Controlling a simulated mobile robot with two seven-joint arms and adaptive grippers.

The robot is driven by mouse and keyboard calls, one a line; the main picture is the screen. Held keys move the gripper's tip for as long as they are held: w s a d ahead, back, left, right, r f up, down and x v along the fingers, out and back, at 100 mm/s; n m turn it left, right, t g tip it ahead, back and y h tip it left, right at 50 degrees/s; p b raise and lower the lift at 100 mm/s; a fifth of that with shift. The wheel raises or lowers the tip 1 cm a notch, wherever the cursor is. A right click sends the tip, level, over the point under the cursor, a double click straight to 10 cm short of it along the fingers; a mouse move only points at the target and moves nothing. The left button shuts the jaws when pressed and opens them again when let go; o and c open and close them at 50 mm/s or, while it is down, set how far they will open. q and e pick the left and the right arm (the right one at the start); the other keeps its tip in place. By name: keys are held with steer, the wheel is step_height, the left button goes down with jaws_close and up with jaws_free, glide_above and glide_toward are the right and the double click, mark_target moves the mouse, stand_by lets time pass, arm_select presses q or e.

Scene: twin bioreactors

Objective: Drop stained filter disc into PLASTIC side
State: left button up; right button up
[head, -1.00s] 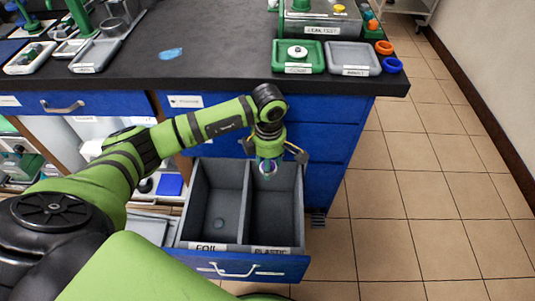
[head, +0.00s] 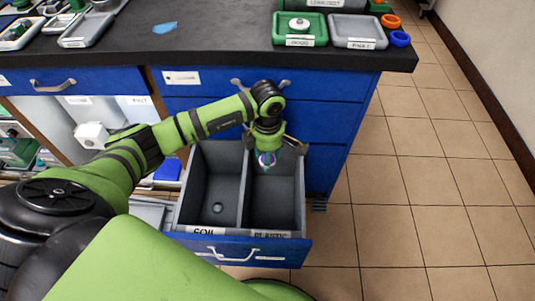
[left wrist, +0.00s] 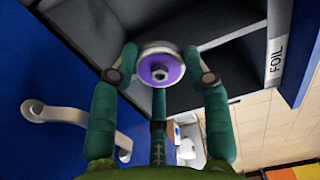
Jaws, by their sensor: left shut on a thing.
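My left gripper (head: 267,157) is shut on the stained filter disc (left wrist: 161,66), a pale round disc with a purple face and a dark centre. The disc also shows small at the fingertips in the head view (head: 266,160). The gripper points down at the back part of the PLASTIC compartment (head: 272,205), the right half of the open blue drawer (head: 240,250). The disc appears above the compartment floor, apart from it. The FOIL compartment (head: 215,180) is the left half. My right gripper is out of view.
A divider (head: 244,190) separates the compartments. A small round grey item (head: 217,208) lies in FOIL. The closed blue drawers (head: 310,120) stand right behind my gripper. Above them, the black bench (head: 220,45) holds a green tray (head: 300,42) and a grey tray (head: 358,45).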

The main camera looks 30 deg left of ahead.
arm_select(q)
steer(key=o, duration=0.9)
step_height(320, 180, up, 12)
steer(key=shift+r, duration=0.1)
stand_by(0.4)
